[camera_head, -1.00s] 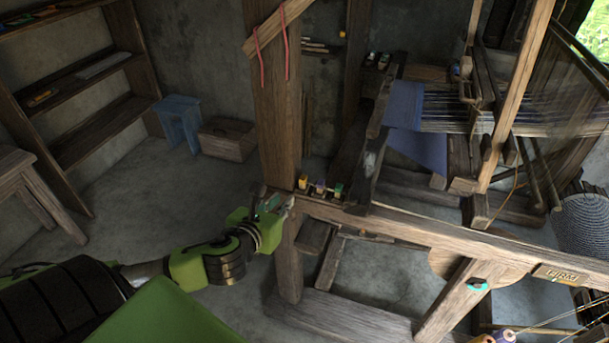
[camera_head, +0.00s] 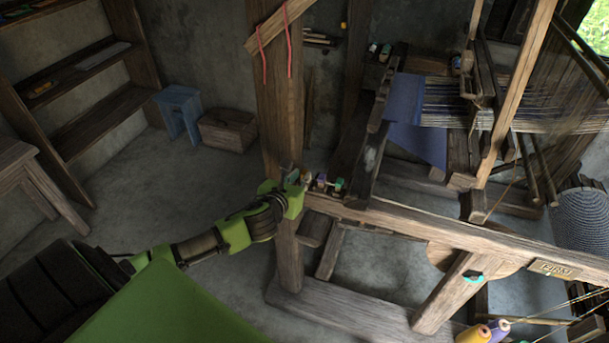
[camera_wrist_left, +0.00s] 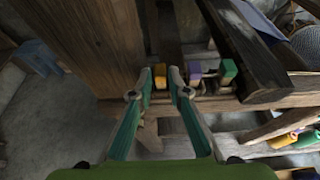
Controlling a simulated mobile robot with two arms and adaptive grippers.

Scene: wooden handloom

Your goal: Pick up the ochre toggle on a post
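The ochre toggle (camera_wrist_left: 160,76) shows in the left wrist view as a small yellow block at the loom's wooden beam, first in a row with a purple toggle (camera_wrist_left: 195,71) and a green toggle (camera_wrist_left: 229,70). My left gripper (camera_wrist_left: 160,84) has its two fingers apart, one on each side of the ochre toggle; a narrow gap seems to show at the tips. In the head view my left gripper (camera_head: 298,178) is at the left end of the row and largely hides the ochre toggle. The toggle's post is mostly hidden. My right gripper is not in view.
A thick upright post (camera_head: 280,110) stands just behind my left gripper. A dark slanted beam (camera_head: 368,160) rises right of the green toggle. The long front beam (camera_head: 420,222) runs right. Open floor (camera_head: 150,190) lies to the left.

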